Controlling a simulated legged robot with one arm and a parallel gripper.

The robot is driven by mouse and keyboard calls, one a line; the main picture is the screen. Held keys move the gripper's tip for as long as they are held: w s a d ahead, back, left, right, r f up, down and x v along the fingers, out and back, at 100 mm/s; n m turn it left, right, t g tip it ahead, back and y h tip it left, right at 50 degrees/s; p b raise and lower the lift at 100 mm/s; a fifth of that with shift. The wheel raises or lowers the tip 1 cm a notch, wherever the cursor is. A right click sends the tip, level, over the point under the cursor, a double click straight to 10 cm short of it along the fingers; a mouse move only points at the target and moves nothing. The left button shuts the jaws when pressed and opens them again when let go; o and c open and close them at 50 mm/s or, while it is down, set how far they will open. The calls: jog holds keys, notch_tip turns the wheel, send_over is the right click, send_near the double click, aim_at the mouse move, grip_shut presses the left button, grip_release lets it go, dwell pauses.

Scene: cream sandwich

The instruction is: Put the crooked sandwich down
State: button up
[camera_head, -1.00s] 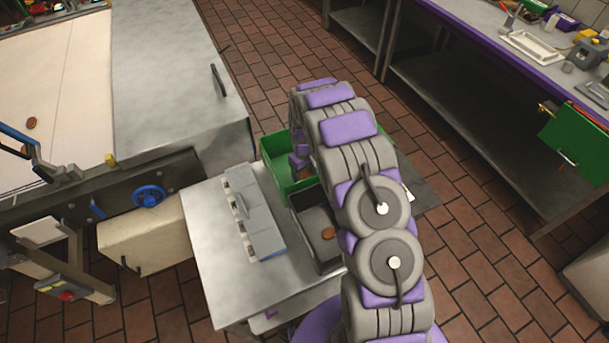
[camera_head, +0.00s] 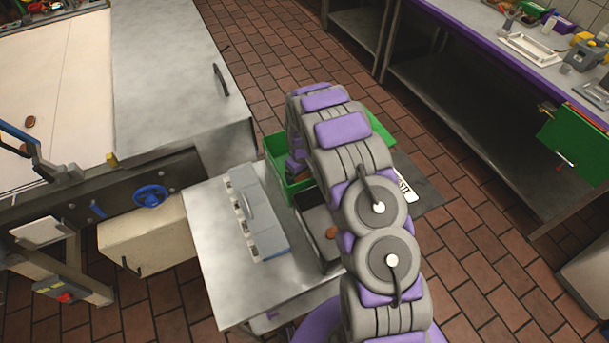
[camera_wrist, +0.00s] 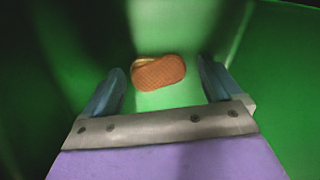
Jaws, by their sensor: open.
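The sandwich (camera_wrist: 158,73) is a brown, waffle-textured oval with a pale cream edge showing at its upper left. It lies on the floor of the green crate (camera_wrist: 270,60) in the wrist view, tilted a little in the picture. My gripper (camera_wrist: 160,66) is open inside the crate, one blue-grey finger to each side of the sandwich. Gaps show between the sandwich and both fingers. In the head view my arm covers much of the crate (camera_head: 277,158), and the sandwich cannot be made out there.
A dark tray (camera_head: 312,215) with a brown round biscuit (camera_head: 331,232) stands beside the crate. A grey box-like device (camera_head: 256,215) sits on the metal table (camera_head: 215,240). A large conveyor machine (camera_head: 165,70) stands at left. A purple-edged bench (camera_head: 480,45) is at right, across open tiled floor.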

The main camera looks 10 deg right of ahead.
aim_at(303, 178)
jog(key=shift+a+r, duration=0.2)
jog(key=shift+r, duration=0.05)
jog(key=s+d+r+m+p, duration=0.1)
jog(key=s+r, duration=0.2)
jog(key=r, duration=0.7)
jog(key=s+d+r+p, duration=0.1)
jog(key=s+r, duration=0.3)
jog(key=r, duration=0.7)
jog(key=s+a+r+m, duration=0.2)
jog(key=s+r, duration=0.7)
jog(key=s, duration=0.3)
jog(key=s+r+m+g, duration=0.1)
jog(key=s+r, duration=0.1)
jog(key=s, duration=1)
jog(key=s+r+m, duration=0.1)
jog(key=s+r, duration=0.2)
jog(key=s, duration=1)
jog(key=shift+a+g, duration=0.35)
jog(key=shift+g, duration=0.05)
jog(key=shift+f, duration=0.1)
